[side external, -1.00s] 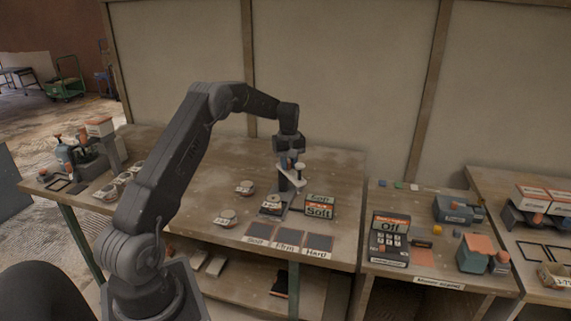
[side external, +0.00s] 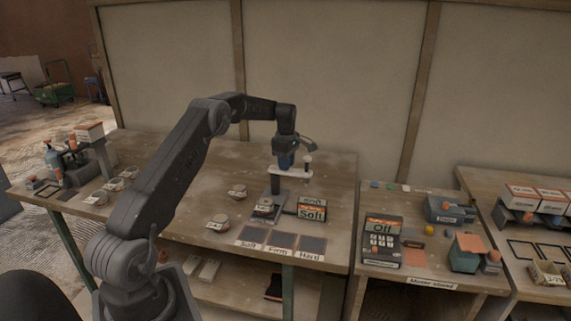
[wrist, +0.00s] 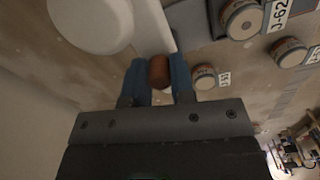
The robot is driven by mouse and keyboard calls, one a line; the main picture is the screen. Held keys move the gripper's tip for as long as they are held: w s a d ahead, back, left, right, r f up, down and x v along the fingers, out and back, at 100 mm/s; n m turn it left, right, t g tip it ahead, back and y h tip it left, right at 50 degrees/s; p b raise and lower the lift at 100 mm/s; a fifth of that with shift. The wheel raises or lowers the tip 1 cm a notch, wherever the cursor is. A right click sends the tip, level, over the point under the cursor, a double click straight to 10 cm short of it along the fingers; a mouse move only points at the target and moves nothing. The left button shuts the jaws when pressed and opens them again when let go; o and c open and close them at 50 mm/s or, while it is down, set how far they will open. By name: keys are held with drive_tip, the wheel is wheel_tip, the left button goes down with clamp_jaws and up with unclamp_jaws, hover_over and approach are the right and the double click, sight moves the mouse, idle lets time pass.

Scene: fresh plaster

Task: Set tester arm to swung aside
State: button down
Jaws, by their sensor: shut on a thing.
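The tester stands on the middle bench, with a grey post and base (side external: 271,207) and a pale tester arm (side external: 298,172) on top. The arm points right in the side view, away from the dish on the base, with a plunger at its free end. My gripper (side external: 286,165) is at the post end of the tester arm. In the wrist view my gripper (wrist: 160,77) has its blue fingers on either side of an orange-brown knob (wrist: 160,70), shut on it. The pale arm (wrist: 152,28) and a white round part (wrist: 90,20) show beyond it.
A display reading Soft (side external: 311,214) stands right of the tester. Pads marked Soft, Firm and Hard (side external: 281,241) lie in front. Dishes (side external: 218,222) with labels sit to the left. A box reading Off (side external: 382,227) is on the right bench.

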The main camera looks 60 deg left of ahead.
drive_tip(key=shift+w+a+r+n, duration=0.1)
drive_tip(key=shift+a+r+n, duration=0.05)
drive_tip(key=shift+n, duration=0.15)
drive_tip(key=c, duration=1)
unclamp_jaws()
drive_tip(key=shift+o, duration=0.2)
wheel_tip(320, 180, up, 14)
drive_tip(key=shift+f, duration=0.2)
